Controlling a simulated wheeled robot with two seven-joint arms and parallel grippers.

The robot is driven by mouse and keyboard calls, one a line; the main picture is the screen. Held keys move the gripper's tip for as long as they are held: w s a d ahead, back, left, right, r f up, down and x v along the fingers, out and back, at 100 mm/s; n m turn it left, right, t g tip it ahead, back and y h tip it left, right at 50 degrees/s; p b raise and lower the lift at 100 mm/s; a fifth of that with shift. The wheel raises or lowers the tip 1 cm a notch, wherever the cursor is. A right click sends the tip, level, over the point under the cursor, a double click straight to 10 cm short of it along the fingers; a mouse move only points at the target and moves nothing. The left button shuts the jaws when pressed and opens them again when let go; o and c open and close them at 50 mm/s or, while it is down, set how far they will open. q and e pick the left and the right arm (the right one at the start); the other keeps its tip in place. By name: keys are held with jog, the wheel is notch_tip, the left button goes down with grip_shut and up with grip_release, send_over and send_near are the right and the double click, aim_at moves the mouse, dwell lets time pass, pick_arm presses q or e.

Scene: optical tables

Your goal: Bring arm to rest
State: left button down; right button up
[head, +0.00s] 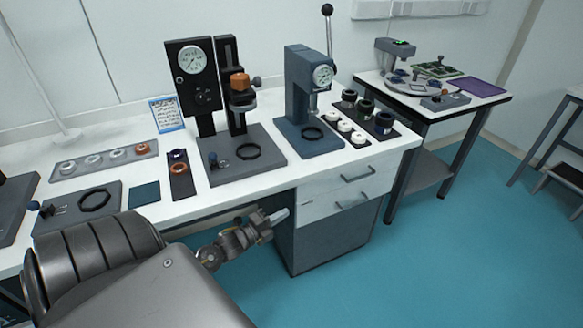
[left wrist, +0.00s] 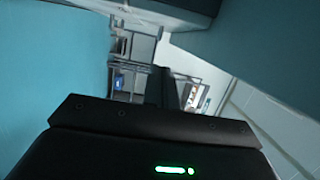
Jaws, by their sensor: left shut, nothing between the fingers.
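My left arm comes in from the lower left of the head view. Its gripper (head: 279,215) is in front of the white table's front edge, near the drawer unit, pointing right. Its fingers are together and hold nothing. The left wrist view shows the dark gripper body (left wrist: 155,125) with a green light, tilted toward a sideways view of the room. The fingertips are hard to make out there. My right gripper is not in view.
The white table (head: 230,190) bears a gauge press (head: 205,110), a blue lever press (head: 300,95) and a tray of ring parts (head: 105,160). White drawers (head: 345,190) are close to my gripper. A second table (head: 490,95) stands right. Blue floor (head: 450,260) is clear.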

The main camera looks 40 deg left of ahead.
pick_arm(q)
jog(key=shift+s+a, duration=0.1)
jog(key=shift+s, duration=0.55)
jog(key=s+a+f+n+g+y, duration=0.2)
jog(key=s+f+n+g, duration=0.5)
jog(key=f, duration=0.8)
jog(key=s+a+f+n+g+y, duration=0.25)
jog(key=s+f+n, duration=0.5)
jog(key=f, duration=0.65)
jog(key=s+d+f+n+g, duration=0.1)
jog(key=s+d+f+g, duration=0.1)
jog(key=s+d+f, duration=0.3)
jog(key=s+f+g, duration=0.1)
jog(key=s+f, duration=0.1)
jog(key=s, duration=0.4)
jog(key=s+d+f+n+g, duration=0.1)
jog(key=s+d+f+g, duration=0.1)
jog(key=s+d+f, duration=0.3)
jog(key=s+d+f+g+h, duration=0.1)
jog(key=s+d+f+g, duration=0.1)
jog(key=s+d, duration=0.6)
jog(key=shift+s+d+h+p, duration=0.2)
jog(key=shift+d+h+p, duration=0.15)
jog(key=shift+d, duration=0.9)
